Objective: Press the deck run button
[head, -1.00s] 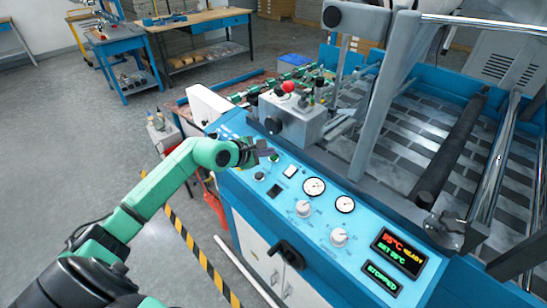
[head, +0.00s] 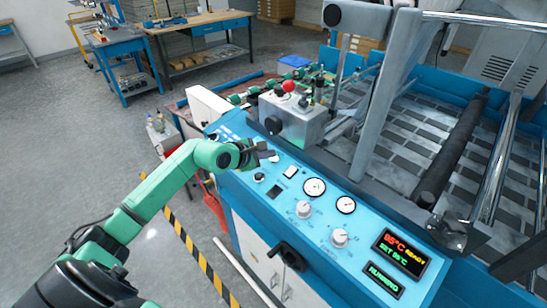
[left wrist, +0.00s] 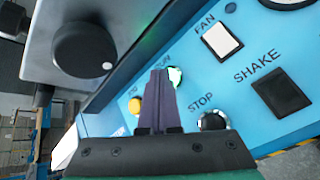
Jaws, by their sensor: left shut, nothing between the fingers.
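In the head view, my left gripper (head: 268,151) is at the far-left part of the blue control panel (head: 322,238) and hides the run button there. The lower status display (head: 383,280) reads RUNNING in green. My right gripper is out of view.
Close by are a yellow button (left wrist: 135,105), the STOP button (left wrist: 213,121), the white FAN switch (left wrist: 221,40) and the black SHAKE switch (left wrist: 281,92). A grey housing with a black knob (left wrist: 84,51) stands beside the panel. The temperature display (head: 400,252) reads READY.

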